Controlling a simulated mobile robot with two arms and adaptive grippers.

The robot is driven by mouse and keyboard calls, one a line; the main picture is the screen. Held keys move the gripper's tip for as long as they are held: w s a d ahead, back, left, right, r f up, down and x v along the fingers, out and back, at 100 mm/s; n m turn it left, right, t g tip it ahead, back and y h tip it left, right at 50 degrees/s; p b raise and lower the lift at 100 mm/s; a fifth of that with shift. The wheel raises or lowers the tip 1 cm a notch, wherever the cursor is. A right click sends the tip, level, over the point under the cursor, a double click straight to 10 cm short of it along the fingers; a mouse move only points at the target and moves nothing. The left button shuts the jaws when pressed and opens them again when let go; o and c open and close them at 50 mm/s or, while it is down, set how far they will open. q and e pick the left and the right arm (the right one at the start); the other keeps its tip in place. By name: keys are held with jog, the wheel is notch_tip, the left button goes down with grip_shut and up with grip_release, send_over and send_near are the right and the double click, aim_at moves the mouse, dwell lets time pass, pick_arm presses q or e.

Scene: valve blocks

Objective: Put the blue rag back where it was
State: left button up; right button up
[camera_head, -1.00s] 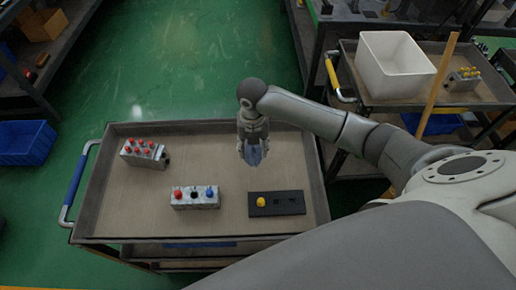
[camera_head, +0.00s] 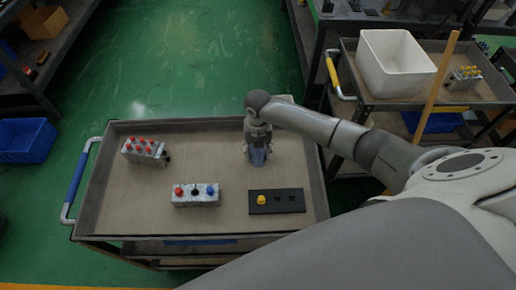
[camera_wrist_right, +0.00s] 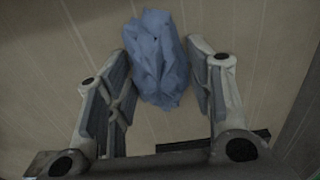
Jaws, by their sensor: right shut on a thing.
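The blue rag (camera_head: 257,157) is a crumpled light-blue cloth at the back right of the cart's tray. In the right wrist view the rag (camera_wrist_right: 158,60) sits between the two fingers. My right gripper (camera_head: 257,150) points down over the tray and is shut on the rag. I cannot tell whether the rag's lower end touches the tray (camera_head: 225,165). My left gripper is not in view.
The tray's middle is clear. A white bin (camera_head: 395,65) stands on another cart.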

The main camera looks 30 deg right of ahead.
jog(key=o, duration=0.9)
jog(key=shift+r, duration=0.25)
notch_tip(320, 180, up, 12)
jog(key=shift+f, duration=0.1)
jog(key=shift+s+f, duration=0.1)
